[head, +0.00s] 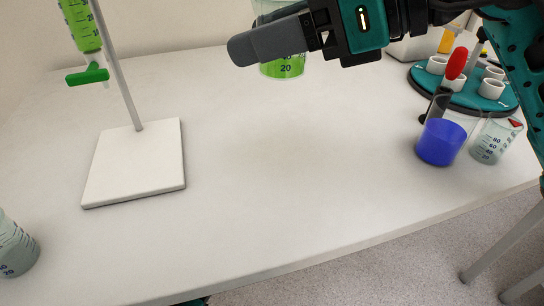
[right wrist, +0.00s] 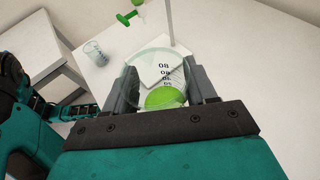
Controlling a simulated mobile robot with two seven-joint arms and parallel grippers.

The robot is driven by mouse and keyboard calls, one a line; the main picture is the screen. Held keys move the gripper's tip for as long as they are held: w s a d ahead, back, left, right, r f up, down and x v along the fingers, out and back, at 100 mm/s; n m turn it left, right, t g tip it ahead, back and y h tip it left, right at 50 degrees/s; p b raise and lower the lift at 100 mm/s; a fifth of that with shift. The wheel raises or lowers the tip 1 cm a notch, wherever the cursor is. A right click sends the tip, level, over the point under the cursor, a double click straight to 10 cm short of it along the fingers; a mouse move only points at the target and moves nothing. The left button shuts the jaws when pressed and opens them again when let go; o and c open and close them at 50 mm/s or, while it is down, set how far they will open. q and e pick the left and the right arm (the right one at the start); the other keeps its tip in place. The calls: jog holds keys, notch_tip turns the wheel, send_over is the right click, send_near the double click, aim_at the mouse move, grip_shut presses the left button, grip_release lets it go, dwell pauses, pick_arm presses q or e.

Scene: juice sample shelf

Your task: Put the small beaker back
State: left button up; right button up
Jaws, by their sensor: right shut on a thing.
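My right gripper (head: 262,42) is shut on a clear beaker (head: 286,68) with green liquid in its lower part and printed volume marks. The beaker looks upright, high in the head view, partly hidden behind a grey finger. In the right wrist view the beaker (right wrist: 163,97) sits between the two fingers of the right gripper (right wrist: 158,78). A small clear beaker (head: 492,141) with dark marks stands at the right of the table. Another marked beaker (head: 14,252) is cut off at the left edge.
A burette stand (head: 135,165) with green liquid in its tube stands at the left of the white table (head: 270,190). At the right are a beaker of blue liquid (head: 440,142) and a round teal rack (head: 465,97) with white cups. The table's middle is clear.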

jog(key=b, duration=0.2)
send_over(270, 176)
notch_tip(270, 176, down, 11)
jog(key=shift+d+r, duration=0.1)
notch_tip(270, 176, down, 5)
jog(key=shift+f+b, duration=0.1)
jog(key=shift+b, duration=0.55)
jog(key=shift+f, duration=0.15)
pick_arm(q)
notch_tip(270, 176, down, 4)
jog(key=shift+d+r, duration=0.1)
jog(key=shift+d, duration=0.05)
pick_arm(e)
jog(key=o, duration=1.1)
